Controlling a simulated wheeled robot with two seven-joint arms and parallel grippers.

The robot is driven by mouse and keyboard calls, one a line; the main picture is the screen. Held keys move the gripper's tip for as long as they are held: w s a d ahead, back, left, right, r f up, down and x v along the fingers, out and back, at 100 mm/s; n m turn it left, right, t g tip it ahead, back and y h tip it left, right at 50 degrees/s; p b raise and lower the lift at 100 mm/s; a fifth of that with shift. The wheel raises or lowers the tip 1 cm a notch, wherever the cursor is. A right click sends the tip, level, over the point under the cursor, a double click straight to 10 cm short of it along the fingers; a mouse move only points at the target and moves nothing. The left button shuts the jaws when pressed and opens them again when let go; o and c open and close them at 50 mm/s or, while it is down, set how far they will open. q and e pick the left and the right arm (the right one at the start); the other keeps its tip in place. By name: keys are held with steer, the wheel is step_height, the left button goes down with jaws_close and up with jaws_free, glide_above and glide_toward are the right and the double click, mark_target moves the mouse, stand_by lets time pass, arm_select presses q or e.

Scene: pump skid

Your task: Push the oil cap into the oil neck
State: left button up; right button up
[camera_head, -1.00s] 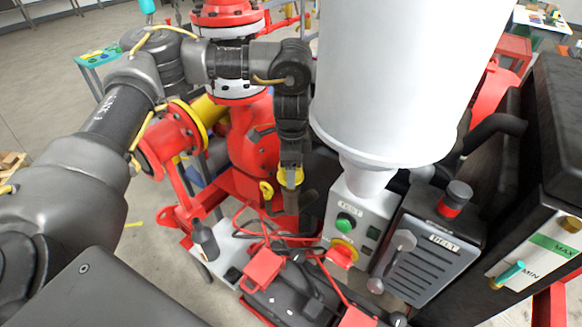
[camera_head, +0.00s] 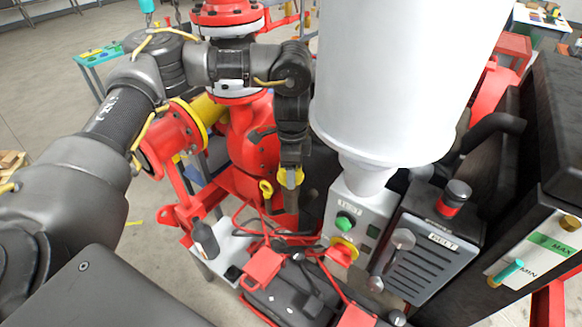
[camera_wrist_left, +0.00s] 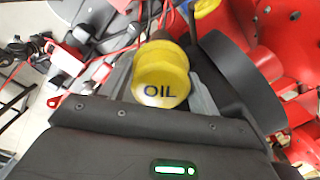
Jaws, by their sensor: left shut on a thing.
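The yellow oil cap (camera_head: 290,178), marked OIL, is in my left gripper (camera_head: 291,172) near the middle of the head view, beside the red pump. In the left wrist view the lettered face of the cap (camera_wrist_left: 160,80) points at the camera, with a grey finger beside it. My left gripper is shut on the cap. A brownish round part (camera_wrist_left: 160,36) shows just behind the cap and may be the oil neck. The cap hides most of it, so I cannot tell whether they touch. My right gripper is not in view.
A belt guard (camera_head: 425,255) stands further right. The red pump (camera_head: 250,140) is close on the left.

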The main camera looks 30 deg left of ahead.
arm_select(q)
steer(key=shift+f+b, duration=0.55)
steer(key=shift+f, duration=0.85)
steer(key=o, duration=1.2)
steer(key=shift+r, duration=0.1)
step_height(320, 180, up, 7)
steer(key=shift+r+b, duration=0.15)
steer(key=shift+b, duration=0.8)
